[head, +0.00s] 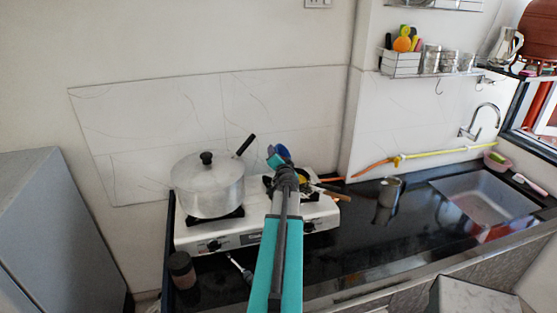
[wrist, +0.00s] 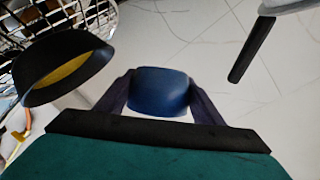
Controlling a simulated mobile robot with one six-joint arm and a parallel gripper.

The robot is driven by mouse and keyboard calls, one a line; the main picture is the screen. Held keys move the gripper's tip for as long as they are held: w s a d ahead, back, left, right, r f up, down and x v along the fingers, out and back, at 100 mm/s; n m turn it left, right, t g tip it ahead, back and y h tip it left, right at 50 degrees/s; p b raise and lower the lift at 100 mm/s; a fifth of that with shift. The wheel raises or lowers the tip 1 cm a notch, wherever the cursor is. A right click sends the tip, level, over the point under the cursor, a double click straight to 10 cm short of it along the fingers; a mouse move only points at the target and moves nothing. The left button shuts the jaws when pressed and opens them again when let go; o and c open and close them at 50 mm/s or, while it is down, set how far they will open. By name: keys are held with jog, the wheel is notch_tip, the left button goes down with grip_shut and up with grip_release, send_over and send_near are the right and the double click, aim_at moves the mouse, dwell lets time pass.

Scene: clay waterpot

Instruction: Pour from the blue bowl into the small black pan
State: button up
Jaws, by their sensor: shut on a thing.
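The blue bowl (wrist: 160,92) is between the two dark fingers of my gripper (wrist: 160,103) in the wrist view. My gripper is shut on it. In the head view the blue bowl (head: 284,152) shows small at the end of my gripper (head: 279,162), above the stove. I cannot tell what is in the bowl. The small black pan (wrist: 68,50) is to the left of the bowl in the wrist view, apart from it, with yellow showing inside. In the head view my arm hides most of the pan.
A metal cup (head: 390,191) and a sink (head: 485,198) are to the right. A dark jar (head: 181,269) stands front left.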

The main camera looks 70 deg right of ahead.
jog(key=shift+s+r+m+t+h+b, duration=0.15)
jog(key=shift+m+b, duration=0.35)
jog(key=shift+b, duration=1.35)
jog(key=shift+s+f+m+t+h+b, duration=0.2)
jog(key=shift+m+b, duration=0.3)
jog(key=shift+b, duration=1.3)
jog(key=shift+m+b, duration=0.4)
jog(key=shift+b, duration=1.3)
jog(key=shift+s+r+m+t+h+b, duration=0.15)
jog(key=shift+m+b, duration=0.25)
jog(key=shift+b, duration=0.75)
jog(key=shift+r+m+t+h+b, duration=0.2)
jog(key=shift+m+b, duration=0.2)
jog(key=shift+b, duration=0.7)
dwell(0.4)
